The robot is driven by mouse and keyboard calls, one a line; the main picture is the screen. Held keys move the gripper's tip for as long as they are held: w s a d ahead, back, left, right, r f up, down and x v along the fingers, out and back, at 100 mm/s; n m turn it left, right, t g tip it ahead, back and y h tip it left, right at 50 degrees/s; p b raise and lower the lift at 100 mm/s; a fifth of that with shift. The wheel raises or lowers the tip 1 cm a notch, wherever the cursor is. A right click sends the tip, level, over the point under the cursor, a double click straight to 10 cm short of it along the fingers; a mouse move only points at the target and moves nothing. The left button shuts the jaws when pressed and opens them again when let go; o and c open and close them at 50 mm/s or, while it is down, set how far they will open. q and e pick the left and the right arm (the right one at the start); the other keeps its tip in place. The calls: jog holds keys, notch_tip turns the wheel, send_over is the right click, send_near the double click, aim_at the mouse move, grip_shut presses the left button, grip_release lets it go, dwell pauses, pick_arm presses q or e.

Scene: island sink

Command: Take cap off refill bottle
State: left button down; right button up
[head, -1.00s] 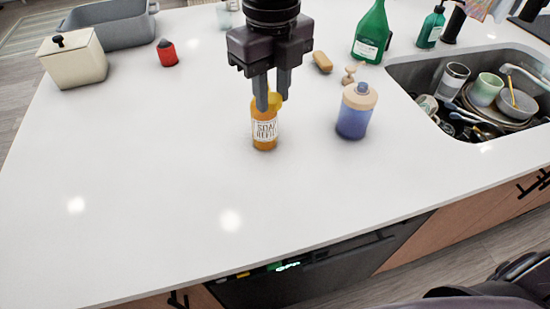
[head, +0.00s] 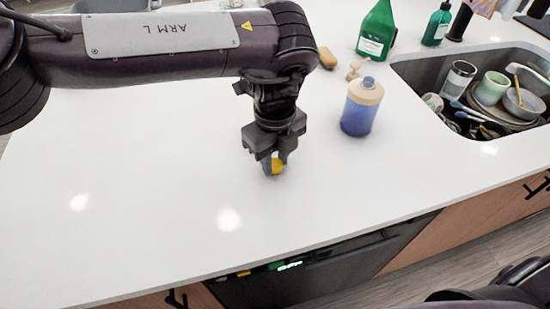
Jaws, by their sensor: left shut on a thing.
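My left gripper (head: 273,168) points down low over the counter, left of the blue bottle. It is shut on a small yellow piece (head: 277,165), which looks like the refill bottle's cap; only a bit shows between the fingers. The orange soap refill bottle cannot be seen now; my left gripper and arm cover the place where it stood. The blue soap bottle (head: 358,112) with a beige top stands upright and open to the right. A beige pump head (head: 357,68) lies behind it. My right gripper is not in view.
The white counter (head: 150,190) is clear at the front and left. A green bottle (head: 376,32) and a teal dispenser (head: 436,26) stand at the back. A tan block (head: 327,58) lies near my arm. The sink (head: 425,75) at right holds dishes.

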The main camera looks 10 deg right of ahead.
pick_arm(q)
jog(key=shift+f, duration=0.45)
jog(key=shift+f, duration=0.15)
jog(key=c, duration=1.1)
grip_release()
jog(key=shift+c, duration=0.2)
